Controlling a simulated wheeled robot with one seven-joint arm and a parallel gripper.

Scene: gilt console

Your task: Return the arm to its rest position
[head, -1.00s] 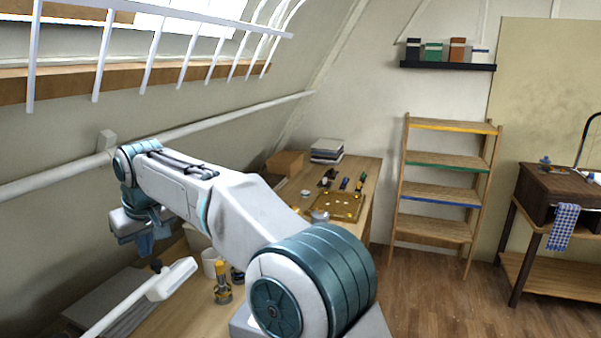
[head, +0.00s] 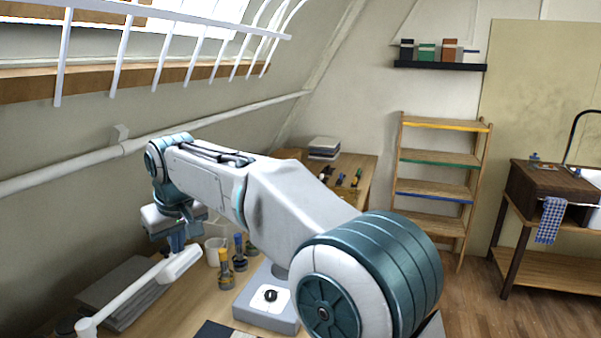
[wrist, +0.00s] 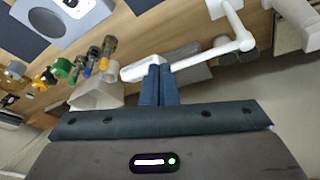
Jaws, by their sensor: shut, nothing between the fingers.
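My gripper (head: 178,242) hangs at the end of my raised arm, at the left of the head view, above the workbench (head: 195,303). Its blue fingers point down and are together, with nothing between them. In the wrist view the two fingertips (wrist: 158,72) also show closed. They appear close to the white lamp head (head: 180,264), which also shows in the wrist view (wrist: 160,62). I cannot tell whether they touch it. My arm's large shoulder joint fills the lower middle of the head view and hides part of the bench.
Bottles (head: 225,270) and a white container (head: 214,250) stand beside the lamp. A grey box with a round opening (head: 268,303) sits on the bench. A white railing (head: 190,62) and a sloped wall lie behind. Shelves (head: 436,160) and open floor are at right.

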